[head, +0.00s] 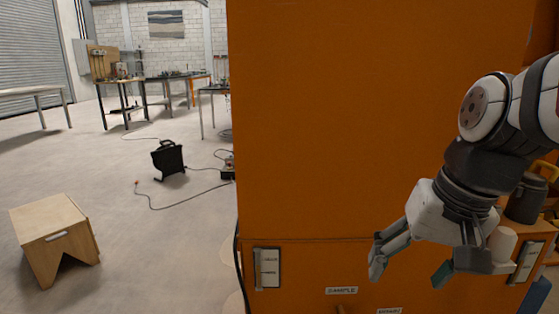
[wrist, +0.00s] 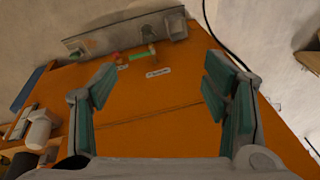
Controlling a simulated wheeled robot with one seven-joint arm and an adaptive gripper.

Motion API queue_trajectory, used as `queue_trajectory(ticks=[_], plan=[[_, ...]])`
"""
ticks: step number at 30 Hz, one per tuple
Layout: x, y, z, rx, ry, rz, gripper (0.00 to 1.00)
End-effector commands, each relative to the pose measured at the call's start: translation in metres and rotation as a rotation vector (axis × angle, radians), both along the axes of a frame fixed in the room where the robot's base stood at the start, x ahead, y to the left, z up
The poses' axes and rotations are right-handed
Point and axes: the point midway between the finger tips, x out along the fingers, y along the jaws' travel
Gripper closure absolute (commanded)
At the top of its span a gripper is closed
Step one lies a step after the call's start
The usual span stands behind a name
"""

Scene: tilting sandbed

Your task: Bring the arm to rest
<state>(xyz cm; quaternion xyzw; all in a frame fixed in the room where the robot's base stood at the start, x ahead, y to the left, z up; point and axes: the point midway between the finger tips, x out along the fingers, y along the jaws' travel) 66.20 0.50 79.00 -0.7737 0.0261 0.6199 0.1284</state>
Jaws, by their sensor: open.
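My gripper (head: 408,272) hangs at the right of the head view, at the end of my bent white and black arm. Its fingers point down and are spread apart with nothing between them. In the wrist view my gripper (wrist: 160,100) shows two green-padded fingers wide apart. Behind them is the big orange cabinet (head: 370,120), which also shows in the wrist view (wrist: 150,118). The fingers look apart from its surface, though the exact gap is hard to tell.
A grey panel (wrist: 120,38) with small knobs sits at the cabinet's far edge in the wrist view. At the right, a shelf holds a dark canister (head: 526,198) and a white container (head: 503,244). A wooden step stool (head: 50,222) and a black heater (head: 169,160) with a cable stand on open floor at left.

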Motion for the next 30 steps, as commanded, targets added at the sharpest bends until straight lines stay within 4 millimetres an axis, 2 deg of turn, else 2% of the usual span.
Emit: queue_trajectory(ticks=[1,6,16,24,29,30], plan=[[-0.012,0.001,0.005,-0.027,-0.04,0.027,0.31],[-0.041,0.0,0.012,-0.103,-0.14,0.095,0.31],[-0.076,-0.004,0.015,-0.2,-0.28,0.184,0.31],[-0.151,-0.006,-0.021,-0.165,0.045,0.189,0.31],[-0.196,-0.007,-0.03,-0.147,0.22,0.193,0.31],[-0.191,-0.007,-0.019,-0.149,0.204,0.192,0.31]])
